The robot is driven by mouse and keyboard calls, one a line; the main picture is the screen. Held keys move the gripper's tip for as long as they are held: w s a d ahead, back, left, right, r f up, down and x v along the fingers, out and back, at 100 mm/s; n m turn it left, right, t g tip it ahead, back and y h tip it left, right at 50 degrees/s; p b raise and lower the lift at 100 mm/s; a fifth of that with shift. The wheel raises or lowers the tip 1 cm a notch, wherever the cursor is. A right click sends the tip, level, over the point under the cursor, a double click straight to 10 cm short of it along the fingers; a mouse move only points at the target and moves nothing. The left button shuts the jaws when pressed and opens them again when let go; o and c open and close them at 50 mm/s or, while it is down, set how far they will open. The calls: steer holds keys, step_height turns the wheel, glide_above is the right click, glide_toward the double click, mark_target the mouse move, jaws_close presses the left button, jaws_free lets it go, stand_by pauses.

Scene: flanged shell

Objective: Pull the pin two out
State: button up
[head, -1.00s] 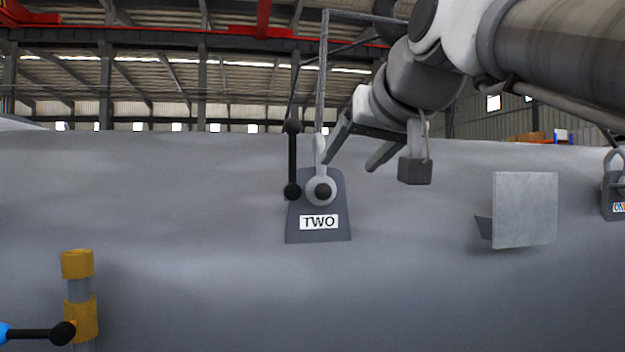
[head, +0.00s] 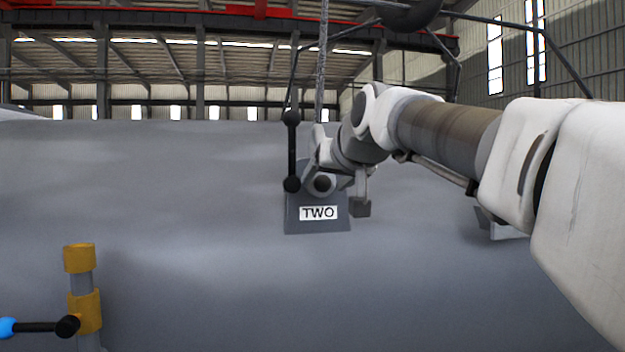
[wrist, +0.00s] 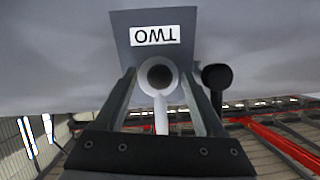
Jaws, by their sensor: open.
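The plate labelled TWO (head: 318,226) stands on the grey shell, and it shows upside down in the wrist view (wrist: 153,18). A pale eye fitting (wrist: 161,96) hangs at the plate around a dark round pin end (wrist: 160,76). A black bar with a ball at each end (head: 291,150) stands upright just left of the eye in the head view. One of its balls (wrist: 217,77) shows outside my right finger in the wrist view. My gripper (wrist: 158,79) is open, its fingers on either side of the eye. I cannot tell whether they touch it.
A cable (head: 322,70) rises from the eye. A yellow-banded post (head: 80,258) with a blue and black handle (head: 40,327) stands at lower left. A grey block (head: 361,208) hangs beside my wrist.

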jaws_close()
steer(key=shift+s, duration=0.15)
steer(key=s+d+b, duration=0.2)
steer(key=s+b, duration=0.2)
steer(key=s, duration=0.6)
steer(key=shift+s, duration=0.2)
stand_by(1.3)
steer(key=shift+d, duration=0.1)
